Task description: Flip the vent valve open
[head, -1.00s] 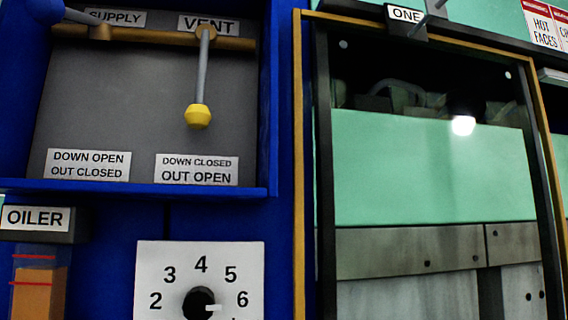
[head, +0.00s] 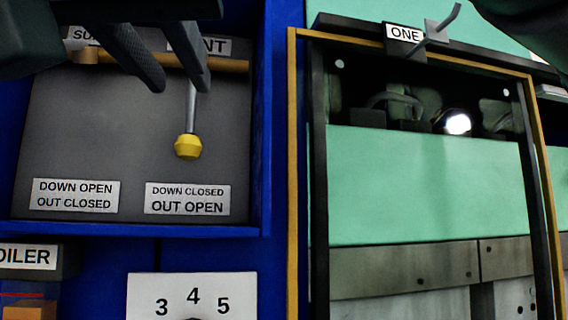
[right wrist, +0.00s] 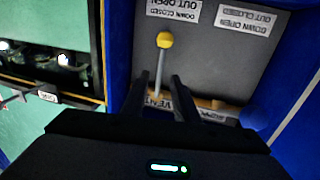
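The vent valve is a grey lever (head: 191,105) with a yellow knob (head: 187,147), hanging down from a brown pipe in the blue-framed panel. The label below (head: 187,199) reads "DOWN CLOSED, OUT OPEN". My right gripper (head: 176,83) is open in front of the pipe, above the knob. One finger covers the lever's upper part and much of the VENT label. In the right wrist view, the knob (right wrist: 165,40) is beyond the fingertips, and the lever runs back between the two spread fingers (right wrist: 156,80). Contact cannot be told. My left gripper is not in view.
The supply valve's blue knob (right wrist: 252,118) is close beside the gripper in the wrist view; the gripper hides it in the head view. The panel's blue bottom ledge (head: 130,230) juts below the labels. A press marked ONE (head: 404,32) stands to the right.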

